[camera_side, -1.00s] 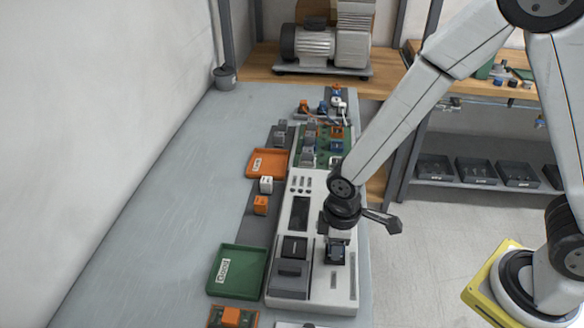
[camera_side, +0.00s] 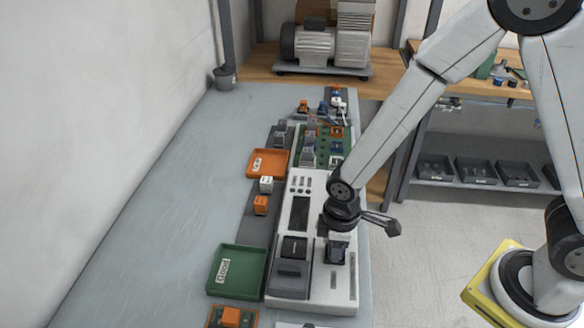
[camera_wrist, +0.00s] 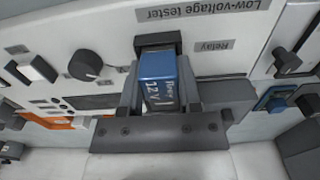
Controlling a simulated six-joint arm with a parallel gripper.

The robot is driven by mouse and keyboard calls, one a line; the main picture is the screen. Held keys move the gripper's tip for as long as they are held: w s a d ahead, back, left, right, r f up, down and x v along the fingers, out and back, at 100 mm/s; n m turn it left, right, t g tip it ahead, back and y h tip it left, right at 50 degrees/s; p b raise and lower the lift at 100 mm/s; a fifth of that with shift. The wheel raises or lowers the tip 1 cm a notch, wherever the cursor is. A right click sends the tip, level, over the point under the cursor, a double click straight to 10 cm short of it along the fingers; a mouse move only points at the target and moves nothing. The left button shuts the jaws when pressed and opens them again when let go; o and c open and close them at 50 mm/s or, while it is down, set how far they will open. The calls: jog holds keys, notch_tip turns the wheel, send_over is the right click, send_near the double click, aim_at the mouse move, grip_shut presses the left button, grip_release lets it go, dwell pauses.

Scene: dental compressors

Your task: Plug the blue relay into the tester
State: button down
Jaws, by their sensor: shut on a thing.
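The blue relay (camera_wrist: 160,85), with white lettering on its side, is between the two fingers of my gripper (camera_wrist: 160,100), which is shut on it. In the wrist view the relay's far end is at a black socket (camera_wrist: 158,42) on the pale tester panel (camera_wrist: 205,15), near the "Relay" label. I cannot tell how deep it sits, as its far end is hidden. In the side view my gripper (camera_side: 337,250) is low over the right part of the tester (camera_side: 345,290), and the relay is mostly hidden there.
A dark module (camera_side: 292,262) stands on the tester left of my gripper. A green tray (camera_side: 236,270) and an orange tray (camera_side: 266,163) lie to the left. An orange relay (camera_side: 260,205) and a white one (camera_side: 266,185) stand between them. The grey bench on the left is clear.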

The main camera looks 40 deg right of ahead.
jog(key=shift+c, duration=1.1)
grip_release()
jog(key=shift+o, duration=1.1)
jog(key=shift+r, duration=0.1)
jog(key=shift+r, duration=3.4)
